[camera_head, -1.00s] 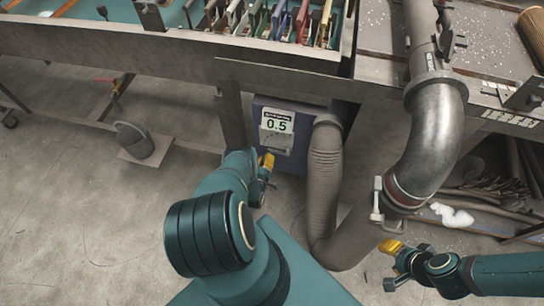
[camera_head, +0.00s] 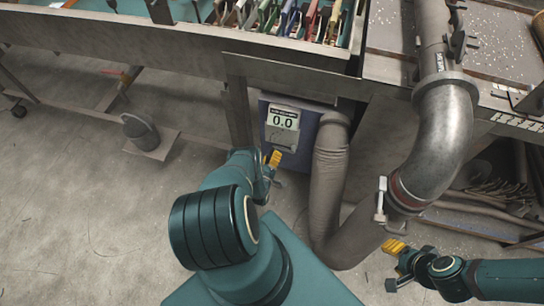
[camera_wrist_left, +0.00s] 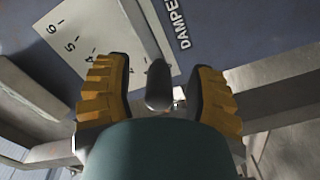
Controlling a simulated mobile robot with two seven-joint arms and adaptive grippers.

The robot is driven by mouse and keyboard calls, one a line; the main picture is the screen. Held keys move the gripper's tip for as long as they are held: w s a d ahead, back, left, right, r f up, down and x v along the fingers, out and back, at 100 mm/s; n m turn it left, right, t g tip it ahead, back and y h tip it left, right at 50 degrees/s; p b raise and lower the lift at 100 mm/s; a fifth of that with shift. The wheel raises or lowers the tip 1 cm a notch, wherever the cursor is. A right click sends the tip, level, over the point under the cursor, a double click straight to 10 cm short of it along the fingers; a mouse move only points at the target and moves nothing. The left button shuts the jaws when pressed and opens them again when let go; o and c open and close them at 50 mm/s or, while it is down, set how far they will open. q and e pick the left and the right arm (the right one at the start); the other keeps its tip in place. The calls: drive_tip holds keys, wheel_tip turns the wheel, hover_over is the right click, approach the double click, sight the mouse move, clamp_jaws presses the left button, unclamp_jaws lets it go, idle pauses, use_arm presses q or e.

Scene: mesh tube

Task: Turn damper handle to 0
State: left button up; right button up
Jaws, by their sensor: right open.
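My left gripper (camera_head: 272,166) is at the lower front of this box. In the left wrist view, the grey damper handle (camera_wrist_left: 158,85) stands between its two yellow fingers, with a gap on each side. A white scale plate (camera_wrist_left: 62,38) with numbers such as 5 and 6 shows behind the fingers, beside the lettering "DAMPE". My right gripper (camera_head: 396,262) is open and empty at the lower right, below the metal pipe.
A ribbed grey hose (camera_head: 328,185) runs down just right of the box. A metal pipe elbow (camera_head: 442,130) with a clamp (camera_head: 381,200) stands further right. A table edge (camera_head: 150,58) spans above.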

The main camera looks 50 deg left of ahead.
use_arm(q)
drive_tip(key=shift+s+a, duration=0.1)
drive_tip(key=shift+s+d, duration=0.25)
drive_tip(key=shift+s, duration=0.2)
drive_tip(key=v, duration=1.1)
drive_tip(key=shift+d, duration=0.1)
